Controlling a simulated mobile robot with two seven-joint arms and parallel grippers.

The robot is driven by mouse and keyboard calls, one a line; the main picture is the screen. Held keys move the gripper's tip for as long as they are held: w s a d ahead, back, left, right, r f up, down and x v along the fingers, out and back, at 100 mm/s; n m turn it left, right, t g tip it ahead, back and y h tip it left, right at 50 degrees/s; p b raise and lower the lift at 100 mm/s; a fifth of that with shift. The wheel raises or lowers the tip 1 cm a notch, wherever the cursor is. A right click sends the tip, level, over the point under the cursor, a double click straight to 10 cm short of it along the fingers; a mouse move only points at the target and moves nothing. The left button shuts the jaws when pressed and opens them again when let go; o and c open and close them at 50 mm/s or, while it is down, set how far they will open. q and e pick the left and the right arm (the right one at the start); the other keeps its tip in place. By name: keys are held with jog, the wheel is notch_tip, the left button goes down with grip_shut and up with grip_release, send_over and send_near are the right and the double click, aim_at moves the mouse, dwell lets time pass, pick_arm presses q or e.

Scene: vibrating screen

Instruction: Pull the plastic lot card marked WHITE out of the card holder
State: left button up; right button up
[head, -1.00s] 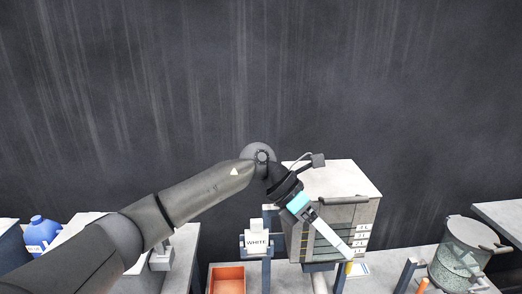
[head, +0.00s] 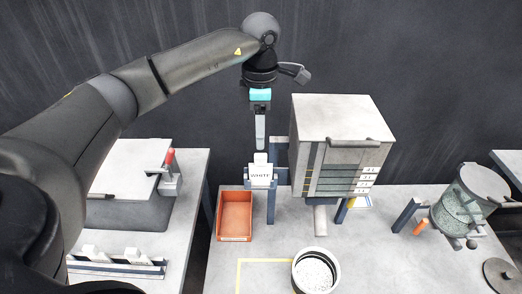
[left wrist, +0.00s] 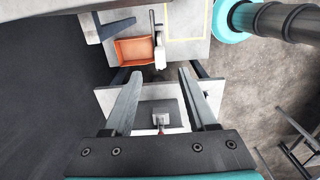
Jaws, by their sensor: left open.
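The white lot card (head: 260,159) marked WHITE stands in the card holder (head: 261,183), which sits on a blue post left of the grey screen machine. My left gripper (head: 260,146) hangs over the card, pointing down, its fingertips just above the card's top edge in the picture. In the left wrist view the left gripper (left wrist: 158,74) has its two fingers well apart with nothing between them. A small pale part shows just beyond its fingertips there; I cannot tell whether it is the card. My right gripper is in neither view.
The screen machine (head: 343,120) stands close right of the card holder. An orange bin (head: 235,217) is below and left of the post. A round pan (head: 316,272) stands on the table in front. A side table (head: 187,215) is at the left.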

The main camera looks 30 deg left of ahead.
aim_at(261, 155)
pick_arm(q)
notch_tip(261, 155, down, 8)
jog(key=shift+f+p, duration=0.1)
jog(key=shift+p, duration=0.25)
grip_shut()
dwell(0.4)
dwell(0.5)
